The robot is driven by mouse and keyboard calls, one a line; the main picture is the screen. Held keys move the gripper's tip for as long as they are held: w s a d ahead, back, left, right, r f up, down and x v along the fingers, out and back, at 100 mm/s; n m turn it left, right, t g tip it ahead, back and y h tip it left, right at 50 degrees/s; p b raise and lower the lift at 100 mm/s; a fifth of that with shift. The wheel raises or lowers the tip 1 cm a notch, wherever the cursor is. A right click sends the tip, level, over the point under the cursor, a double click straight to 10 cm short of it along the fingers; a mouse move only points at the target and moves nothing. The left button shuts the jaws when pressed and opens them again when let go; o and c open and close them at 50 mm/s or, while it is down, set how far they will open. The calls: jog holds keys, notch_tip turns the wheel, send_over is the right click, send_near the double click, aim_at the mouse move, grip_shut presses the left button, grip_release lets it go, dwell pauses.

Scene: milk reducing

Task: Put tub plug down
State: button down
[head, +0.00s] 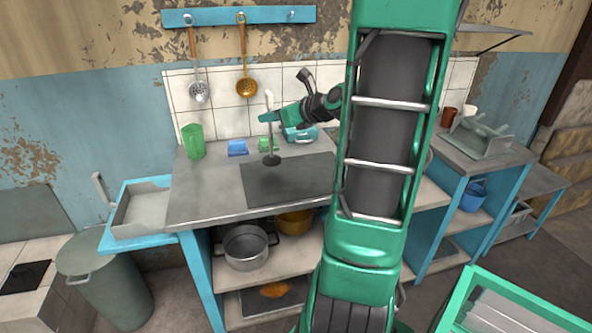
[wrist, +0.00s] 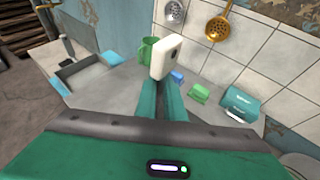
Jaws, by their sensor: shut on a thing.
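The tub plug (head: 271,159) has a white-topped upright shaft and a dark round base. My gripper (head: 269,116) is shut on its shaft, just below the white top. In the wrist view the white top (wrist: 167,56) stands out between my closed green fingers (wrist: 167,98). The base hangs down at the back left edge of the dark board (head: 287,182) on the grey counter (head: 215,200). I cannot tell whether it touches the surface. The lower shaft and base are hidden in the wrist view.
A green mug (head: 193,141), a blue block (head: 237,147), a green block (head: 268,145) and a teal box (head: 300,134) stand along the back. The counter's front left is clear.

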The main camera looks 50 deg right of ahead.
jog(key=d+f, duration=1.1)
jog(key=shift+d, duration=0.2)
jog(key=c, duration=2.2)
grip_release()
jog(key=shift+f, duration=0.1)
jog(key=o, duration=0.3)
jog(key=shift+o, duration=0.2)
